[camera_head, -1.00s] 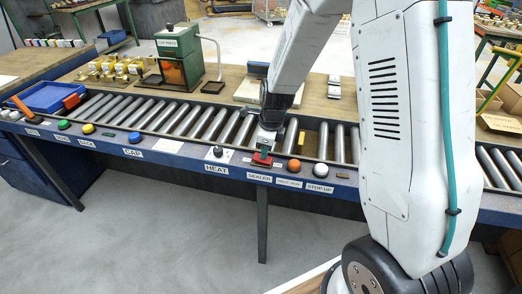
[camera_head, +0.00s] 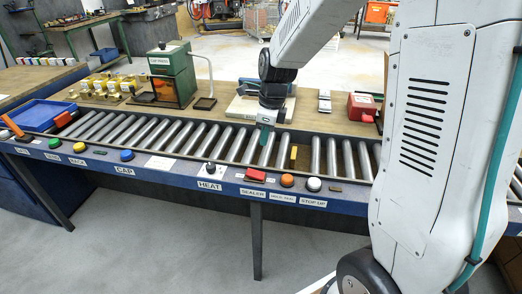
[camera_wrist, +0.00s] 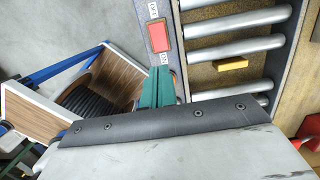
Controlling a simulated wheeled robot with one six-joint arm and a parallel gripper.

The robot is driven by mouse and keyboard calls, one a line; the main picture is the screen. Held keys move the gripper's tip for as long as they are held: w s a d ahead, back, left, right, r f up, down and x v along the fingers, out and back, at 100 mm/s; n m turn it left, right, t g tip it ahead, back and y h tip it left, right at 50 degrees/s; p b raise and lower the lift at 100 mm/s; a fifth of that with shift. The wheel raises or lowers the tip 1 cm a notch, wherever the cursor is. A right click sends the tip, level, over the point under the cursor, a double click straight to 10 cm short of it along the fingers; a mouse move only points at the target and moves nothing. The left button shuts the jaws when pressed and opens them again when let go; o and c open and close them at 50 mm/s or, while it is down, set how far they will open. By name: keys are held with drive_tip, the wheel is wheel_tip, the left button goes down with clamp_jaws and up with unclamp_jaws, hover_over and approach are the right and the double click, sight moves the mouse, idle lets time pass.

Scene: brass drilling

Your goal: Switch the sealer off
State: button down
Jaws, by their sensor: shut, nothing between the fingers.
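The sealer switch is a red rocker (camera_head: 256,175) on the blue front rail, above the SEALER label (camera_head: 253,193). In the wrist view the red rocker (camera_wrist: 158,37) lies in a dark frame with a small white label at each end; I cannot tell which side is pressed. My gripper (camera_head: 265,138) is over the rollers, behind and above the switch, apart from it. Its green fingers show in the wrist view (camera_wrist: 157,88), together and empty, just below the switch in the picture.
A black HEAT knob (camera_head: 210,168) is left of the switch; an orange button (camera_head: 287,180) and a white button (camera_head: 313,184) are to its right. A green cap press (camera_head: 172,72) stands behind the conveyor.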

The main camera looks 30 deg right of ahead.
sight(251, 173)
drive_tip(key=shift+s+d+r, duration=0.1)
drive_tip(key=shift+d+r, duration=0.05)
drive_tip(key=shift+r, duration=0.7)
drive_tip(key=shift+a+r+y, duration=0.1)
drive_tip(key=shift+a+y, duration=0.2)
drive_tip(key=shift+a, duration=0.5)
drive_tip(key=f, duration=0.4)
drive_tip(key=w+a+f, duration=0.1)
drive_tip(key=f, duration=0.4)
drive_tip(key=w+a+f, duration=0.1)
drive_tip(key=f, duration=0.3)
drive_tip(key=shift+f, duration=0.4)
